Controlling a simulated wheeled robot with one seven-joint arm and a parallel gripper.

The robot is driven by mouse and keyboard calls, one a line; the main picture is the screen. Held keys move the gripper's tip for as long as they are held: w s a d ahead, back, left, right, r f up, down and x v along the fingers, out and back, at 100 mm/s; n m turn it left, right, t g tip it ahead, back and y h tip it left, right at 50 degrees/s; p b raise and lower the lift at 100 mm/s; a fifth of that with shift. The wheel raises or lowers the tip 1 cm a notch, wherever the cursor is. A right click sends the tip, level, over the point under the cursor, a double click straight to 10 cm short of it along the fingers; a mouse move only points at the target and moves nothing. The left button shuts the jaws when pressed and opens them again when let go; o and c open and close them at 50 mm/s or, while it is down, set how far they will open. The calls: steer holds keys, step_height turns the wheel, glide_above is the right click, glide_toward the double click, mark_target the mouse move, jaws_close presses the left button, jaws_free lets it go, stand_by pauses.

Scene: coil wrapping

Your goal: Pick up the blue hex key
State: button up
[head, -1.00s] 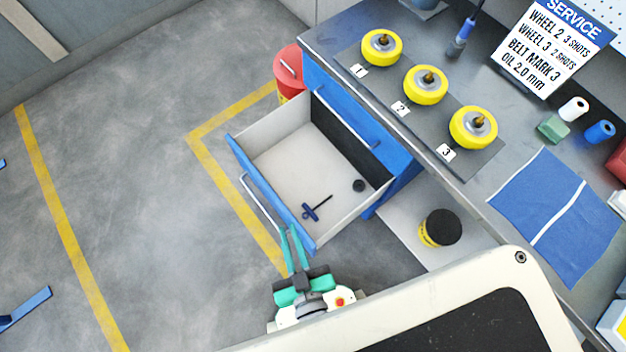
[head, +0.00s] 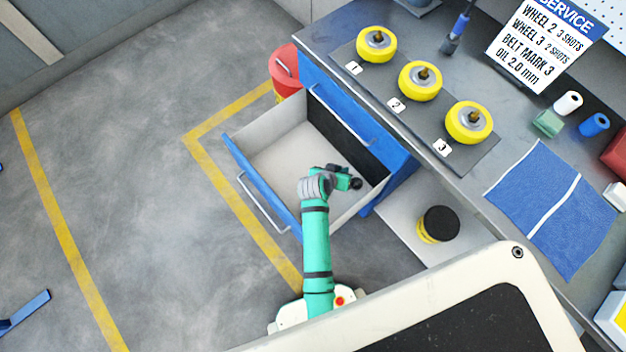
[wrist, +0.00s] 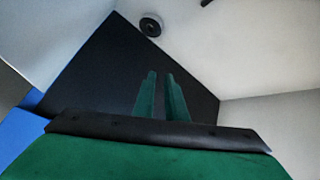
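The blue hex key is hidden in the head view, where my arm covers the part of the drawer floor it lay on. In the wrist view a small dark tip (wrist: 207,2) shows at the top edge; I cannot tell if it is the key. The open drawer (head: 245,176) has a blue front and pale inner walls. My gripper (wrist: 160,73) is over or inside the drawer, its two green fingers apart with nothing seen between them. My arm bends at the drawer, and the fingertips cannot be made out in the head view.
A dark round piece (head: 356,184) lies in the drawer and shows in the wrist view (wrist: 151,25). The drawer handle (head: 262,206) faces the floor. Above are the workbench and yellow wheels (head: 420,82). A yellow-black can (head: 438,224) stands on the lower shelf.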

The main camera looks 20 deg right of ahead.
steer(key=s+a+f+m+g+y, duration=0.1)
steer(key=a+f+m+g+y, duration=0.1)
steer(key=a, duration=0.2)
steer(key=s+a+f+m+g+y, duration=0.1)
steer(key=a+f+m+g+y, duration=0.1)
steer(key=a, duration=0.2)
steer(key=s+a+f+m+g+y, duration=0.1)
steer(key=a+m+g+y, duration=0.1)
steer(key=a+m, duration=0.1)
steer(key=shift+s+a+f, duration=0.2)
steer(key=shift+a+f, duration=0.2)
steer(key=shift+a, duration=0.15)
steer(key=shift+s+d+f, duration=0.1)
steer(key=shift+s+f, duration=0.1)
steer(key=shift+f, duration=1.35)
steer(key=shift+s+f, duration=0.15)
steer(key=shift+f, duration=1.35)
jaws_close()
